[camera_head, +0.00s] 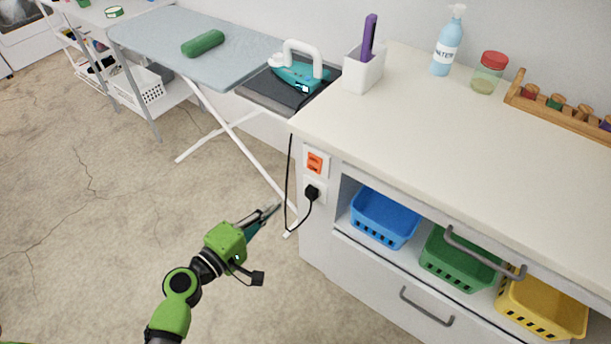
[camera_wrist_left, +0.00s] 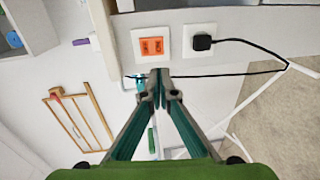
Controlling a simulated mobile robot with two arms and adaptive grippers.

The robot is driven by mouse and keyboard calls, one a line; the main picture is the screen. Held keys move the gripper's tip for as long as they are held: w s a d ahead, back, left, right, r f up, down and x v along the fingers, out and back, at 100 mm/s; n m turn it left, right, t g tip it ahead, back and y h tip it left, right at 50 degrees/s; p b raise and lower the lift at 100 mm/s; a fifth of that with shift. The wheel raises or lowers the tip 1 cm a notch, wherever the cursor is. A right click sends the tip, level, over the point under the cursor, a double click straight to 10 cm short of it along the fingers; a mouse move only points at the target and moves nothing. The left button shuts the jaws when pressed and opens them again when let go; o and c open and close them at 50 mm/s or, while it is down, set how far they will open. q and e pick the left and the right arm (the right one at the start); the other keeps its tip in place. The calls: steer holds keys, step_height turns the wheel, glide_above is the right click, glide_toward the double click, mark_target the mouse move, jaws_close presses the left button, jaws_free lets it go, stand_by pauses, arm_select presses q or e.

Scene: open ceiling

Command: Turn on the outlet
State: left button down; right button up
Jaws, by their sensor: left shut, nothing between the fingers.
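The outlet sits on the white side panel of the counter, with an orange switch plate (camera_head: 315,163) and, below it, a socket holding a black plug (camera_head: 312,192). The orange switch also shows in the left wrist view (camera_wrist_left: 152,46), with the black plug (camera_wrist_left: 202,42) to its right. My left gripper (camera_head: 274,208) is shut and empty, to the left of the plug and lower than the switch in the head view. In the left wrist view its closed fingertips (camera_wrist_left: 159,76) appear just below the switch, apart from it as far as I can tell. My right gripper is not in view.
A black cord (camera_head: 288,185) hangs from the teal iron (camera_head: 302,74) to the plug, close to my left gripper. An ironing board (camera_head: 150,38) stands behind. The counter (camera_head: 420,130) holds a bottle and jar; blue (camera_head: 384,217), green and yellow baskets sit below. Open floor lies left.

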arm_select(q)
steer(key=shift+w, duration=0.1)
glide_toward(312, 169)
steer(key=x, duration=0.6)
steer(key=shift+w+d+f, duration=0.1)
steer(key=shift+w+d, duration=0.25)
